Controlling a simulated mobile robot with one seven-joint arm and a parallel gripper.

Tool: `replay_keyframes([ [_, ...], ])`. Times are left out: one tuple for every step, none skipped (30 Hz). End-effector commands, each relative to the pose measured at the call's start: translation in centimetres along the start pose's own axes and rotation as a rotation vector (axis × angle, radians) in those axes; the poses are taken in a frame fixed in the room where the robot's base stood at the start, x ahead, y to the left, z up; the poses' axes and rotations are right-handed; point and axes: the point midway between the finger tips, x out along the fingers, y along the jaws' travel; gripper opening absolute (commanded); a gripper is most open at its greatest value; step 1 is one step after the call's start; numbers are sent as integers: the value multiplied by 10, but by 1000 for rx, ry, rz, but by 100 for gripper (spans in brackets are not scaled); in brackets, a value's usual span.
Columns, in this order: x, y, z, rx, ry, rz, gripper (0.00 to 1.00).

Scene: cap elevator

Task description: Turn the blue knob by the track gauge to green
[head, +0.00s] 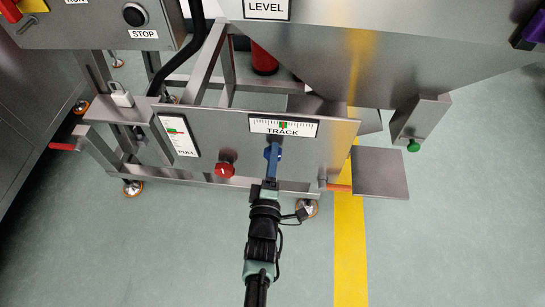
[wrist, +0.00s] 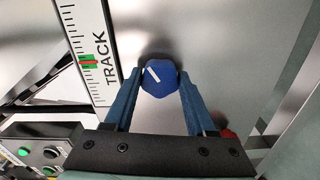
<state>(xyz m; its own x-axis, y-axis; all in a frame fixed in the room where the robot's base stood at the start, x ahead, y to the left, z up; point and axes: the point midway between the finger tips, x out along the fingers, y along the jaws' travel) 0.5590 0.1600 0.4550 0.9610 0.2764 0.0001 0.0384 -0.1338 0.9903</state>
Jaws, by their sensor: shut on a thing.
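The blue knob (head: 279,153) sits on the grey panel just below the track gauge (head: 300,129). In the wrist view the blue knob (wrist: 160,88) shows a white line slanting to its upper left. My gripper (head: 271,160) reaches the knob from below, and its blue fingers (wrist: 159,94) are shut on the knob's two sides. The track gauge (wrist: 100,75) has a white scale with a green band near its middle.
An orange-red handle (head: 339,187) and a grey plate (head: 380,174) are at the right. The floor in front is clear.

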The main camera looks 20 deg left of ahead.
Motion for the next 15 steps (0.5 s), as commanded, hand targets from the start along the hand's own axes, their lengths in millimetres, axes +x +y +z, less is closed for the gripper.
replay_keyframes([
  [-1,-2,0,-6,-1,-3,0],
  [-1,-2,0,-10,-1,-3,0],
  [-1,-2,0,-13,-1,-3,0],
  [-1,-2,0,-15,-1,-3,0],
  [-1,-2,0,-16,-1,-3,0],
  [-1,-2,0,-16,-1,-3,0],
  [-1,-2,0,-17,-1,-3,0],
  [-1,-2,0,-17,-1,-3,0],
  [-1,-2,0,-16,-1,-3,0],
  [-1,-2,0,-16,-1,-3,0],
  [-1,-2,0,-16,-1,-3,0],
  [-1,-2,0,-16,-1,-3,0],
  [-1,-2,0,-16,-1,-3,0],
  [-1,-2,0,-15,-1,-3,0],
  [-1,-2,0,-15,-1,-3,58],
])
